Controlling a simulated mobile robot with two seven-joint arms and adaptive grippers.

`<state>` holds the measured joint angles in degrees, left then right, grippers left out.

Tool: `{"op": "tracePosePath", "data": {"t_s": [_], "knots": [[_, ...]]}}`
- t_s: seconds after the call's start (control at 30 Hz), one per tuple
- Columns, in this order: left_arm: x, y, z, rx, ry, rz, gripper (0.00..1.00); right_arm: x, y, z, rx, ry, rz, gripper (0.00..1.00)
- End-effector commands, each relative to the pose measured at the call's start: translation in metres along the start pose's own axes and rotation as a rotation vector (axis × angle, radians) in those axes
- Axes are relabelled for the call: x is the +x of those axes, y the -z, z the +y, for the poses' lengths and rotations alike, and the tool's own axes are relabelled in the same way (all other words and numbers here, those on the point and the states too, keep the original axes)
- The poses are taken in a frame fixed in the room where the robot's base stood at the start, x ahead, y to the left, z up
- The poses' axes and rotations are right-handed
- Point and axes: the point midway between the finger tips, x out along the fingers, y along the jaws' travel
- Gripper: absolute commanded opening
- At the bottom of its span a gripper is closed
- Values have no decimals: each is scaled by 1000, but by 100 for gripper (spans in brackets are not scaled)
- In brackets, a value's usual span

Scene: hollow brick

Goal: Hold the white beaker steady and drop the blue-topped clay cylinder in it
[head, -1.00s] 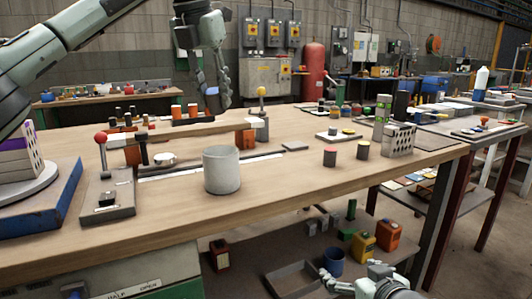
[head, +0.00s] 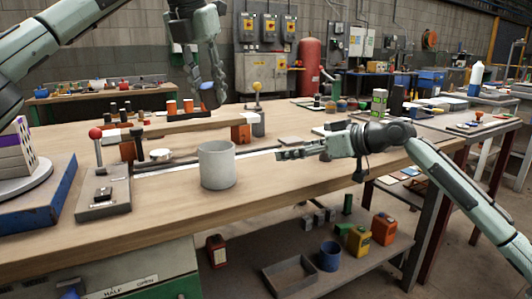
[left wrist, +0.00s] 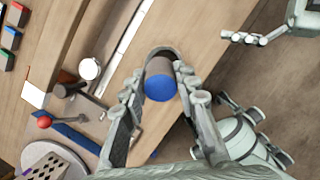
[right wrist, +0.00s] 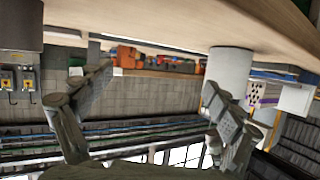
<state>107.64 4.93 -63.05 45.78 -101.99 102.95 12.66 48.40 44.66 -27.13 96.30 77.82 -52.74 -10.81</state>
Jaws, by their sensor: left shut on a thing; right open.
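The white beaker (head: 217,166) stands upright on the workbench, and it also shows in the right wrist view (right wrist: 231,68). My left gripper (head: 206,88) is above and behind it in the picture, pointing down. It is shut on the blue-topped clay cylinder (left wrist: 160,86), whose blue end faces the wrist camera. In the head view only a bit of blue (head: 207,86) shows between the fingers. My right gripper (head: 281,154) is open and empty, to the right of the beaker, pointing at it and apart from it.
A wooden beam (head: 170,127) on orange blocks runs behind. The bench in front of the beaker is clear.

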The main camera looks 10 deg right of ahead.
Motion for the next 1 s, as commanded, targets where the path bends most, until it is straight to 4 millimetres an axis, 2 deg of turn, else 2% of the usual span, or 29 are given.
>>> {"op": "tracePosePath", "data": {"t_s": [0.03,0.1,0.2,0.3,0.47,0.57,1.0], "knots": [[0,0,0,0,0,-1,0,6,6,-19,-48,76,-19,91],[0,0,0,0,0,-1,0,11,8,-43,-110,176,-39,91],[0,0,0,0,0,-1,0,13,11,-69,-175,287,-49,91],[0,0,0,0,0,-1,0,12,14,-85,-218,358,-50,91],[0,0,0,0,0,-1,0,17,15,-96,-241,400,-46,91],[0,0,0,0,0,-1,0,27,14,-101,-242,402,-47,91],[0,0,0,0,0,-1,0,101,7,-131,-240,400,-47,91]]}}
